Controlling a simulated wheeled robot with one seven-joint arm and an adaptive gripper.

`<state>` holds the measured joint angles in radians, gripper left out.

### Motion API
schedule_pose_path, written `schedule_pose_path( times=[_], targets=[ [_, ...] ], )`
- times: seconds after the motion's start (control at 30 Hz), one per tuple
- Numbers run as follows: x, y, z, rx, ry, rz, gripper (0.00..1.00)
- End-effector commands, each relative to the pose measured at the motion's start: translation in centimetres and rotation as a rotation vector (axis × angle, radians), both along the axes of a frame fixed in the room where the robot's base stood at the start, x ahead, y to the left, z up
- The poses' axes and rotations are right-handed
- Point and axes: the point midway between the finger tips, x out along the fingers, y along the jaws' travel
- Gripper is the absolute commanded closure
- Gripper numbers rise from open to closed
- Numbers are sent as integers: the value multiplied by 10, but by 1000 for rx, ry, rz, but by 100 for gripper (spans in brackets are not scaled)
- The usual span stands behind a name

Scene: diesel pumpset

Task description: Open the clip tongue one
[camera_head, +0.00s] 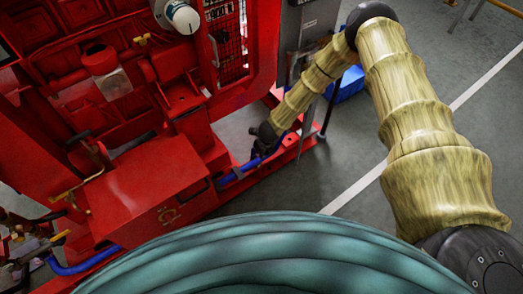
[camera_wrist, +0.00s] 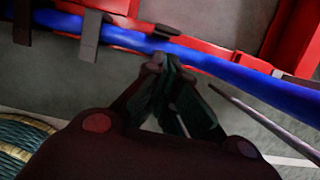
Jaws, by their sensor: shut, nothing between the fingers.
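A blue pipe (camera_wrist: 215,62) runs across the wrist view along a red frame; it also shows low beside the red machine in the head view (camera_head: 232,178). A dark grey clip strap (camera_wrist: 87,40) hangs over the pipe left of my gripper. A smaller dark clip piece (camera_wrist: 165,31) sits on the pipe just beyond my fingertips. I cannot tell which of them is clip tongue one. My gripper (camera_wrist: 158,62) is shut and empty, its tips close to the pipe's near side; contact is unclear. In the head view my gripper (camera_head: 257,152) is small and dark beside the pipe.
The red pumpset (camera_head: 150,185) fills the left of the head view. A grey post (camera_head: 308,40) and a blue bin (camera_head: 349,84) stand behind my arm. A thin rod (camera_wrist: 255,115) crosses right of my gripper. Grey floor is free to the right.

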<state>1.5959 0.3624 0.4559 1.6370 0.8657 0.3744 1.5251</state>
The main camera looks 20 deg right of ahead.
Motion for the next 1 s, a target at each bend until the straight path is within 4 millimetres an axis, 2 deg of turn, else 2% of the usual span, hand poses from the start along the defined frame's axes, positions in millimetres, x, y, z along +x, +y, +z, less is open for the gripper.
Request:
schedule_pose_path(
  times=[0.17,0.7,1.0],
  targets=[
    [-14,3,-3,2,2,15,100],
    [4,4,79,0,-2,9,100],
    [8,6,95,-1,0,10,100]
  ],
)
